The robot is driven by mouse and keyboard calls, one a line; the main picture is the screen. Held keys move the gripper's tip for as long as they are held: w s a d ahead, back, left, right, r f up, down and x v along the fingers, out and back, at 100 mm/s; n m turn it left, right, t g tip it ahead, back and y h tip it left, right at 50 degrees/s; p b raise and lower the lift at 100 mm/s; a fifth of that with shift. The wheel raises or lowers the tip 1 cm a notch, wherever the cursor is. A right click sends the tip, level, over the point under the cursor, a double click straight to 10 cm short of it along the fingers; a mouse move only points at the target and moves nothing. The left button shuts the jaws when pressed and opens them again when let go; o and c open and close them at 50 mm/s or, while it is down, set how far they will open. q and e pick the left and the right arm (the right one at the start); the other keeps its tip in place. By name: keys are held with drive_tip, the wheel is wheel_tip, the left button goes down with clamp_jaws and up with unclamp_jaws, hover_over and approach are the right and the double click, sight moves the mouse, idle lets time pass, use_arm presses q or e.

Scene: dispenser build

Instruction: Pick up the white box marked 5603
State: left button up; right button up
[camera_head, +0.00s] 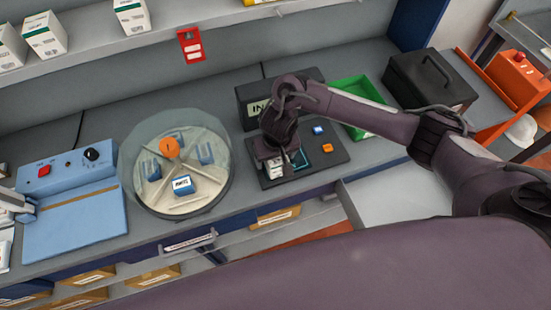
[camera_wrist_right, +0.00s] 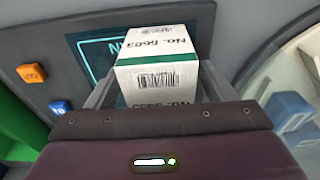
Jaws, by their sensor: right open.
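The white box marked 5603 (camera_wrist_right: 155,75) has a green stripe and barcodes. It stands on a dark pad (camera_wrist_right: 55,70), over part of a teal-outlined square, in the right wrist view. In the head view, only a small part of the box (camera_head: 277,167) shows below my right gripper (camera_head: 277,158). My right gripper is open, with its grey fingers on either side of the box in the wrist view (camera_wrist_right: 158,82). Whether the fingers touch it I cannot tell. My left gripper is not in view.
On the pad are an orange button (camera_head: 327,148) and a blue button (camera_head: 318,130). A shelf (camera_head: 85,62) with white boxes runs above.

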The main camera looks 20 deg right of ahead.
drive_tip(key=shift+c, duration=0.2)
drive_tip(key=c, duration=1.2)
drive_tip(key=shift+r, duration=0.1)
drive_tip(key=shift+c, duration=0.2)
